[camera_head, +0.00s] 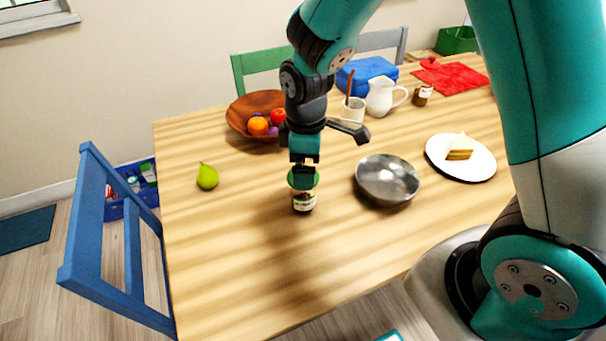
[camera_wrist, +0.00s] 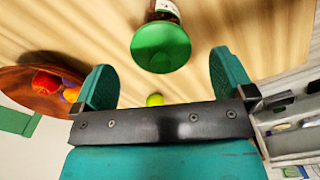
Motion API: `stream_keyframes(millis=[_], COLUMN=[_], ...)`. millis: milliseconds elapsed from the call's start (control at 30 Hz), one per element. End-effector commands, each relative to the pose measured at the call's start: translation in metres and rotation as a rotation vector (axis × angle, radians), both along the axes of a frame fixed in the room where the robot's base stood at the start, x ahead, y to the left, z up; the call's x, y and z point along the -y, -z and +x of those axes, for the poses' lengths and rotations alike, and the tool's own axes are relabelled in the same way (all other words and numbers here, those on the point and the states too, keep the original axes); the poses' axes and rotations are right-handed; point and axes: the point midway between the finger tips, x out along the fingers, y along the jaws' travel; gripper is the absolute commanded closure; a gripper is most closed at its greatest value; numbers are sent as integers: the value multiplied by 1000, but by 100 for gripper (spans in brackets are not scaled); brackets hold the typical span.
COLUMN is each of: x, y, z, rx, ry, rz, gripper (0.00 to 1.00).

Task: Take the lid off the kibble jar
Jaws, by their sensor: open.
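A small jar (camera_head: 303,203) with a pale label stands upright on the wooden table, near the middle. Its green lid (camera_head: 311,181) is on it, and my gripper partly covers the lid in the head view. In the wrist view the round green lid (camera_wrist: 160,46) faces the camera, with part of the jar (camera_wrist: 163,10) and its label behind it. My gripper (camera_head: 304,163) is just over the lid, and in the wrist view its two teal fingers (camera_wrist: 163,72) are spread apart and empty. The lid appears centred beyond the fingertips. I cannot tell whether they touch it.
A metal bowl (camera_head: 388,190) stands close on the right, with a white cake plate (camera_head: 483,171) beyond. A pear (camera_head: 207,176) is left. A wooden fruit bowl (camera_head: 240,121), mug (camera_head: 352,112), white pitcher (camera_head: 380,97) and small brown jar (camera_head: 422,96) stand behind. The front table is clear.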

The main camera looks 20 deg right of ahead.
Motion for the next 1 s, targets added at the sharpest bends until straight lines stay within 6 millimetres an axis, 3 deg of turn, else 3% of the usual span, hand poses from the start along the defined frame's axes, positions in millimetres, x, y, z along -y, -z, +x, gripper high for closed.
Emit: stream_keyframes(millis=[167, 433, 667, 1000], x=[-1, -1, -1, -1], y=[23, 26, 25, 22], z=[0, 0, 0, 1], rx=[-1, 0, 0, 1], ry=[1, 1, 1, 1], rz=[0, 0, 0, 0], gripper=[0, 0, 51, 51])
